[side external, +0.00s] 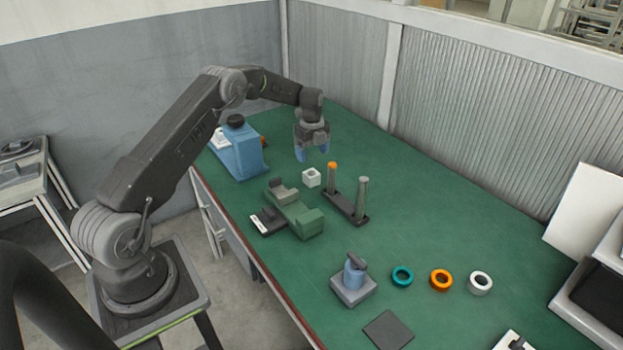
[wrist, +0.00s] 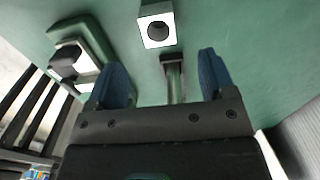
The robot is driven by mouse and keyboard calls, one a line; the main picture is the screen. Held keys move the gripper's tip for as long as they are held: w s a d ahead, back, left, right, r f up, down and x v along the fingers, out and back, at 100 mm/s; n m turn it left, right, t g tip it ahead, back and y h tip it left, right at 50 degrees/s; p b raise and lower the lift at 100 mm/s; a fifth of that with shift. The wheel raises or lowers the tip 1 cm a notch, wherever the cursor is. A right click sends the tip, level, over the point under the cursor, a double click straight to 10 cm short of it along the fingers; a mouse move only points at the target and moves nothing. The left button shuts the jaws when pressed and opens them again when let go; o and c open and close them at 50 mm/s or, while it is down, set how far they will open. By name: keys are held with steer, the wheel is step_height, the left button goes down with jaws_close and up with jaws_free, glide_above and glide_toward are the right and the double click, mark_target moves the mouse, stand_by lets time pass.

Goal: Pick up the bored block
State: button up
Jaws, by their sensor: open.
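The bored block (side external: 311,177) is a small white cube with a round hole. It sits on the green table beside the two-post stand. In the wrist view the block (wrist: 152,43) is at the top centre, its dark bore facing the camera, beyond the fingertips. My gripper (side external: 312,154) has blue fingers and points down above the table, over the area just behind the block in the side view. In the wrist view my gripper (wrist: 162,70) is open, its fingers wide apart with nothing held between them.
The two-post stand (side external: 347,207), one post orange-topped, is close to the block's right. A green vise-like fixture (side external: 296,212) is in front of it. A blue machine (side external: 240,155) stands left. Teal (side external: 402,276), orange (side external: 440,281) and white (side external: 480,283) rings lie further right. The back right table is clear.

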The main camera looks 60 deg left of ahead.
mark_target(311, 173)
step_height(311, 173, down, 8)
steer(key=shift+s+f, duration=0.15)
steer(key=shift+f, duration=0.1)
steer(key=shift+c, duration=0.2)
steer(key=c, duration=1)
steer(key=shift+r, duration=0.1)
